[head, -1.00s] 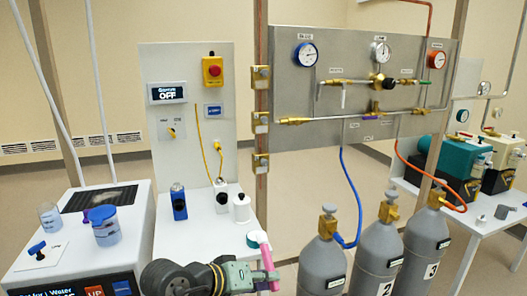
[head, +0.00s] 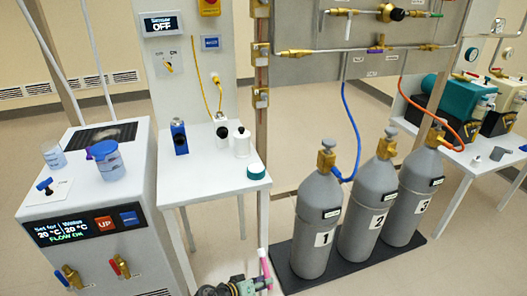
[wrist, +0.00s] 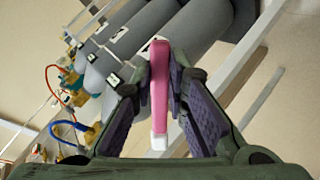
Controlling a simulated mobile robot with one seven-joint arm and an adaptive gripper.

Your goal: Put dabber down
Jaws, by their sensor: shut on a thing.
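The dabber is a pink stick with a white end. It shows low in the head view (head: 264,270) and in the middle of the wrist view (wrist: 159,85). My gripper (head: 259,284) is shut on it, with a dark finger on either side in the wrist view (wrist: 160,110). In the head view the gripper is at the bottom edge, partly cut off, below and in front of the white table (head: 205,190). The dabber appears clear of any surface, though its lower part is hidden.
A round white pot with a teal top (head: 256,172) sits at the table's front right corner. White bottles (head: 241,142) and a blue-black device (head: 179,138) stand behind it. Grey cylinders (head: 318,225) stand to the right, a chiller (head: 100,235) to the left. The table's front has bare room.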

